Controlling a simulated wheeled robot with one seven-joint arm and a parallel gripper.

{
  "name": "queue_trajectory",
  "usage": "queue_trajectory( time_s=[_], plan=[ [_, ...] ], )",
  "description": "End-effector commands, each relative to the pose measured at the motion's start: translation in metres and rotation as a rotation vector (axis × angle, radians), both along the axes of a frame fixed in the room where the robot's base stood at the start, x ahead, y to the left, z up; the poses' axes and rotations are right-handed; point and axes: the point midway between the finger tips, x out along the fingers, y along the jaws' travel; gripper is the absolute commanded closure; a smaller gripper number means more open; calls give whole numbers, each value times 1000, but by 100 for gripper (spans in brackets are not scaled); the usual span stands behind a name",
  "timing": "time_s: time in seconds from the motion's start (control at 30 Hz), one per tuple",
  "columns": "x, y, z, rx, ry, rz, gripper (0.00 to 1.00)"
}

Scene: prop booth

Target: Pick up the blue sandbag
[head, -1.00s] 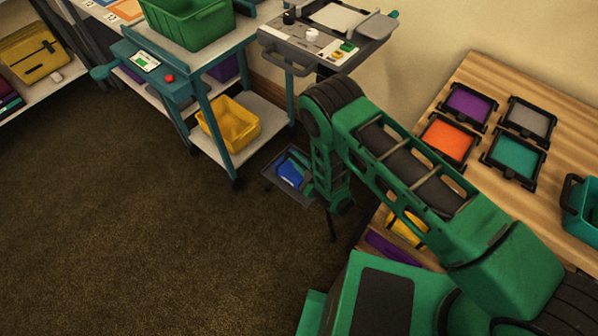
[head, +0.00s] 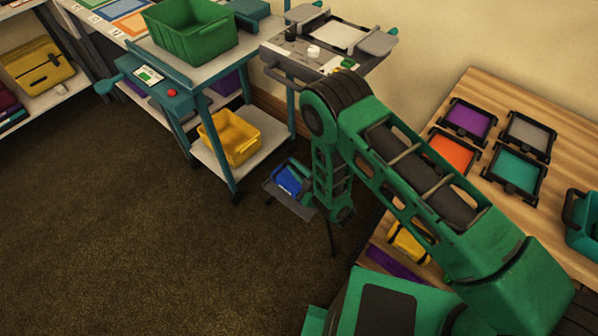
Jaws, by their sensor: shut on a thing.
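The blue sandbag (head: 287,180) shows as a small blue patch over a low dark grey tray stand (head: 300,209), just left of my arm's lower end. My gripper (head: 303,174) is at the right side of the sandbag and is shut on it. The forearm hides part of the gripper and the bag's right side. I cannot tell whether the sandbag still touches the tray.
A teal cart (head: 214,72) with a green bin (head: 192,30) and a yellow bin (head: 233,137) stands behind left. A grey console (head: 322,50) is behind. A wooden table (head: 545,125) with coloured trays is at right. Carpet (head: 120,240) at left is clear.

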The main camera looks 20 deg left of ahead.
Motion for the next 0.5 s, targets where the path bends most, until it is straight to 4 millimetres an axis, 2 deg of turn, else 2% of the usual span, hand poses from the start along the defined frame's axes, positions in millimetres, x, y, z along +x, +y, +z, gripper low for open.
queue_trajectory(
  time_s=[0.1,0.5],
  plan=[
    [-10,12,13,9,-2,0,100],
    [-50,47,44,8,-2,-2,100]
  ],
)
